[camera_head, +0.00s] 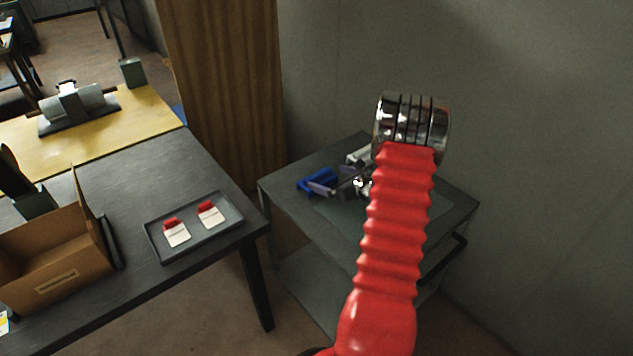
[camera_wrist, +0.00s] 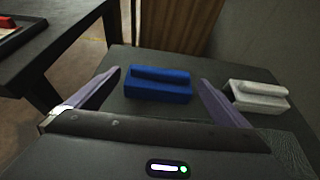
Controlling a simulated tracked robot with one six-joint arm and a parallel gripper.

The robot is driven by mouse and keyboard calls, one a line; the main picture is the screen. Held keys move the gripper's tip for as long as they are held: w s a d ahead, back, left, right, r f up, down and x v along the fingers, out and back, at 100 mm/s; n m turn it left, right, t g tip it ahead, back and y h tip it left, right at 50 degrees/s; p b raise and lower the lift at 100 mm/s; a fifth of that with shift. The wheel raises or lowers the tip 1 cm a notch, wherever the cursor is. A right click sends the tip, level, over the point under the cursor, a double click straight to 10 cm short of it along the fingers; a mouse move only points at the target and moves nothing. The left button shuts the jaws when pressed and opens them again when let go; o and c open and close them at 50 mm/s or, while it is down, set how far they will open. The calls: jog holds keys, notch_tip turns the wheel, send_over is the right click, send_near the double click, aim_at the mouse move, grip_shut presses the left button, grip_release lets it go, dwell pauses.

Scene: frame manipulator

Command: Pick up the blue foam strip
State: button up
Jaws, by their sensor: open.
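The blue foam strip (camera_wrist: 158,84) lies on the top of a small dark side table (camera_wrist: 125,108). It shows as a stepped blue block, and in the head view the blue piece (camera_head: 317,180) is at the table's left side, partly behind my fingers. My gripper (camera_wrist: 160,86) is open, with its two purple-grey fingers on either side of the blue strip in the wrist view. It also shows in the head view (camera_head: 338,186), close to the strip. I cannot tell whether the fingers touch it. Nothing is held.
A white block (camera_wrist: 258,95) of similar shape lies just right of my right finger. A dark table to the left holds a tray (camera_head: 158,248) with two red-and-white packets and an open cardboard box (camera_head: 50,262). A grey wall stands behind the side table.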

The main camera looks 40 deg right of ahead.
aim_at(320, 175)
jog(key=shift+w+f, duration=0.1)
jog(key=shift+w, duration=0.1)
jog(key=shift+f+x, duration=0.2)
jog(key=shift+x, duration=1.05)
jog(key=shift+f+x, duration=0.15)
jog(key=shift+x, duration=1.05)
jog(key=shift+s+d, duration=0.15)
jog(key=shift+c, duration=0.4)
jog(key=c, duration=0.6)
jog(key=shift+r, duration=0.1)
jog(key=shift+c, duration=0.2)
notch_tip(320, 175, up, 10)
